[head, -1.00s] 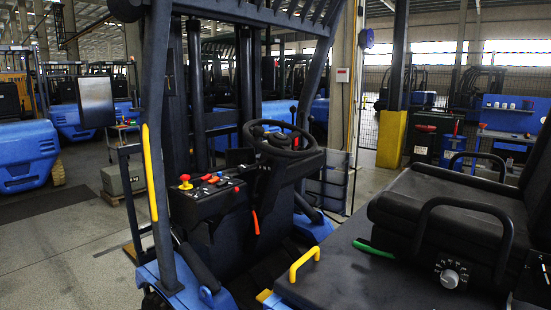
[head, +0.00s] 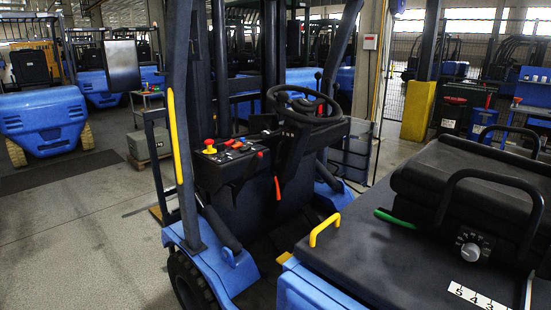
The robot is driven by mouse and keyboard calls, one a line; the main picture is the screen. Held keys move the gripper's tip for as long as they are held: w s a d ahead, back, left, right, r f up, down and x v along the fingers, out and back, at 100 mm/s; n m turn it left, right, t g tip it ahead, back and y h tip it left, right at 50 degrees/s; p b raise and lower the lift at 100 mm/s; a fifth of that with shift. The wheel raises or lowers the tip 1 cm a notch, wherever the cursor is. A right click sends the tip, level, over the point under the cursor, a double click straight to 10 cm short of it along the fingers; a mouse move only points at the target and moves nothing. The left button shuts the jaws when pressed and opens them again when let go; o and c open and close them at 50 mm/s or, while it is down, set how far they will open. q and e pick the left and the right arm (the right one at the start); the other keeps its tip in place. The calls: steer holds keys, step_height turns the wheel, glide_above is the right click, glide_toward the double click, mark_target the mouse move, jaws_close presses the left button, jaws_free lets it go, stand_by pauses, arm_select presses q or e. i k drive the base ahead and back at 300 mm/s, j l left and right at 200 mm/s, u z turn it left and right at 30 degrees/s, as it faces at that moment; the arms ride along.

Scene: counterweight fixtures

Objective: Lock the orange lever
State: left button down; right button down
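An orange lever (head: 277,188) hangs below the steering wheel (head: 306,105) on the steering column of a blue and black forklift in the head view. It points down and is slightly tilted. Whether it is locked cannot be told. Neither of my grippers shows in the head view.
A console (head: 229,157) with a red knob on a yellow base (head: 209,146) sits left of the wheel. A yellow handle (head: 324,229), a green lever (head: 394,218) and the black seat (head: 470,190) are at the right. Open floor (head: 80,230) lies at the left.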

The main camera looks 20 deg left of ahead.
mark_target(274, 173)
steer(key=i+j+z, duration=0.3)
steer(key=i+j, duration=0.2)
steer(key=j, duration=0.15)
steer(key=i+j+z, duration=0.15)
steer(key=j, duration=0.2)
steer(key=i+j+z, duration=0.3)
steer(key=i+j, duration=0.15)
steer(key=j, duration=0.3)
